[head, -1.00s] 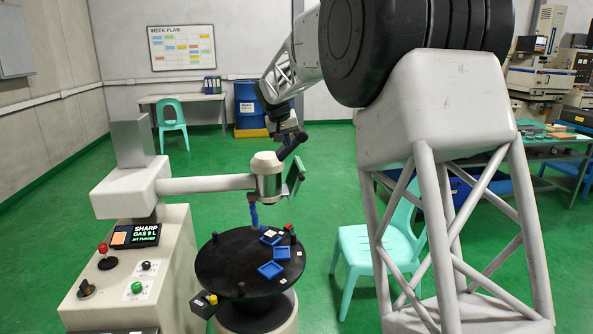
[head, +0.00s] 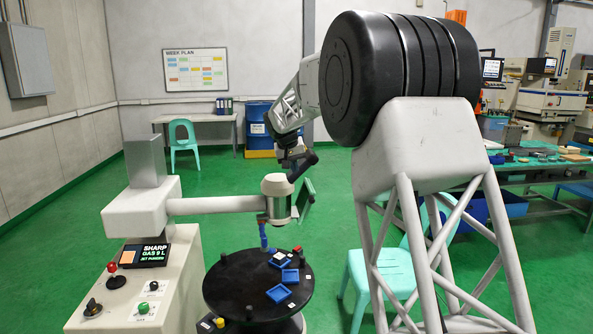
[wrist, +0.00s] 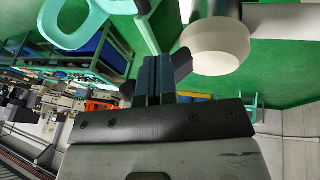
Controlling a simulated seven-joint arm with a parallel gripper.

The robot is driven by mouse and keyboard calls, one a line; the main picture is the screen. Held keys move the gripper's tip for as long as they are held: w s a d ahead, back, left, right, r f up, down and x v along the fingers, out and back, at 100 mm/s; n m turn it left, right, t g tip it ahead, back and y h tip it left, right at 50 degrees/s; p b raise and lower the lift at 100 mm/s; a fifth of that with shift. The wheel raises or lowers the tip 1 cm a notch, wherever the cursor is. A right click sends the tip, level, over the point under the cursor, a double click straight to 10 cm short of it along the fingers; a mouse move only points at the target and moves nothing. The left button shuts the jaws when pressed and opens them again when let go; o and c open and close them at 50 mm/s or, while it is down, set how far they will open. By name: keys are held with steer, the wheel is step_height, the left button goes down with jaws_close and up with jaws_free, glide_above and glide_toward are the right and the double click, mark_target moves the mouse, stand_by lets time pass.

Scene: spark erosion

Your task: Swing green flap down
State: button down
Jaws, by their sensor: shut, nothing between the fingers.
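The green flap (head: 306,201) is a dark-edged panel seen nearly edge-on, standing steeply tilted at the right side of the machine's round work head (head: 277,198). My gripper (head: 301,166) is close above the flap and the head in the head view; a gap or contact cannot be told. In the wrist view its two dark fingers (wrist: 160,77) are together with nothing between them. The work head's pale round cap (wrist: 218,45) shows just beyond them to the right. I cannot make out the flap clearly in the wrist view.
Below the head, a round black table (head: 235,290) carries blue trays (head: 279,293) and small blocks. The control cabinet (head: 130,300) stands left. A mint chair (head: 385,275) and my arm's lattice stand are at right. Green floor is open behind.

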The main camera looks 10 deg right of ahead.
glide_toward(312, 197)
step_height(312, 197, down, 5)
steer(key=w, duration=0.3)
steer(key=shift+d+f, duration=0.3)
steer(key=shift+f, duration=0.45)
steer(key=shift+s, duration=0.1)
steer(key=shift+d, duration=0.15)
steer(key=shift+d+f, duration=0.1)
steer(key=shift+d, duration=0.1)
steer(key=shift+d+f+y, duration=0.1)
steer(key=shift+d+y, duration=0.35)
steer(key=shift+y, duration=0.15)
